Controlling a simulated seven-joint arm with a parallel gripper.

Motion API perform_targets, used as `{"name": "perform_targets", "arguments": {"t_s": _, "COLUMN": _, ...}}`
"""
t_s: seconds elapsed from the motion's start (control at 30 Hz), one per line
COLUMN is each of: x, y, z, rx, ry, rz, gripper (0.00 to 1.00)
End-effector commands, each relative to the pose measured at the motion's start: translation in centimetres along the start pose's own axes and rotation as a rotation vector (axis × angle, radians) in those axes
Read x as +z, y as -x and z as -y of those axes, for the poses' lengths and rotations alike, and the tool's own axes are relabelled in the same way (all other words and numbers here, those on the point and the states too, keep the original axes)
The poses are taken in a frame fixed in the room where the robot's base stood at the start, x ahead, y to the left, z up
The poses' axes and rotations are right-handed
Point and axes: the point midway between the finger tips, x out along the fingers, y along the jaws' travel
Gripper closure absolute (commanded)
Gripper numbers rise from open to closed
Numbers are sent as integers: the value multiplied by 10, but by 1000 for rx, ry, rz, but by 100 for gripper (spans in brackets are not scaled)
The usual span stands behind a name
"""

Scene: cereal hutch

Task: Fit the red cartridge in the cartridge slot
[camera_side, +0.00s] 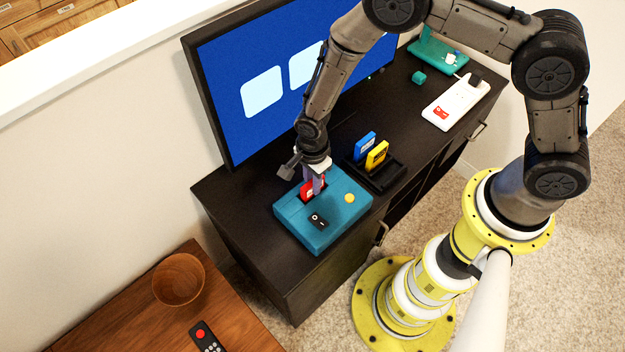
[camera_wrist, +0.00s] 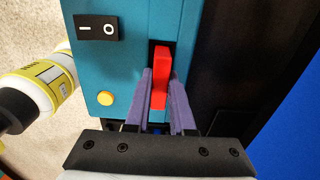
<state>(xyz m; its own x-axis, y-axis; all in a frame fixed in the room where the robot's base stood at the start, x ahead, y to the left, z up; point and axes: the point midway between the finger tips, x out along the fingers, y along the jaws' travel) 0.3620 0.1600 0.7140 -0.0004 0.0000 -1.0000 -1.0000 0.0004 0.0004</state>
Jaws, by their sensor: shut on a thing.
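The red cartridge (camera_side: 307,191) is at the top of the teal console (camera_side: 300,225), upright between the fingers of my gripper (camera_side: 316,184). In the wrist view my gripper (camera_wrist: 161,80) is shut on the red cartridge (camera_wrist: 160,65), one purple finger on each side. The dark cartridge slot (camera_wrist: 152,50) shows around the cartridge's upper end, and the cartridge lines up with its length. The cartridge's lower edge is hidden, so I cannot tell how deep it sits in the slot.
The console carries a black switch (camera_side: 318,220) and a yellow button (camera_side: 349,198). A black rack (camera_side: 383,180) with a blue cartridge (camera_side: 365,146) and a yellow cartridge (camera_side: 377,156) stands to the right. A screen (camera_side: 240,130) rises behind. A white device (camera_side: 455,104) lies farther right.

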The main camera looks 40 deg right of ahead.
Motion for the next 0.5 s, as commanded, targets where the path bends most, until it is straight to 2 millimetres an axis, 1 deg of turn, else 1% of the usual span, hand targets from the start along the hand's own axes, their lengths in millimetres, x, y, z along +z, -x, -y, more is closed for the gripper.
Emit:
{"name": "perform_targets", "arguments": {"t_s": 0.27, "x": 0, "y": 0, "z": 0, "rx": -1, "ry": 0, "rz": 0, "gripper": 100}}
{"name": "perform_targets", "arguments": {"t_s": 0.3, "x": 0, "y": 0, "z": 0, "rx": -1, "ry": 0, "rz": 0, "gripper": 71}}
{"name": "perform_targets", "arguments": {"t_s": 0.43, "x": 0, "y": 0, "z": 0, "rx": -1, "ry": 0, "rz": 0, "gripper": 48}}
{"name": "perform_targets", "arguments": {"t_s": 0.47, "x": 0, "y": 0, "z": 0, "rx": -1, "ry": 0, "rz": 0, "gripper": 43}}
{"name": "perform_targets", "arguments": {"t_s": 0.5, "x": 0, "y": 0, "z": 0, "rx": -1, "ry": 0, "rz": 0, "gripper": 43}}
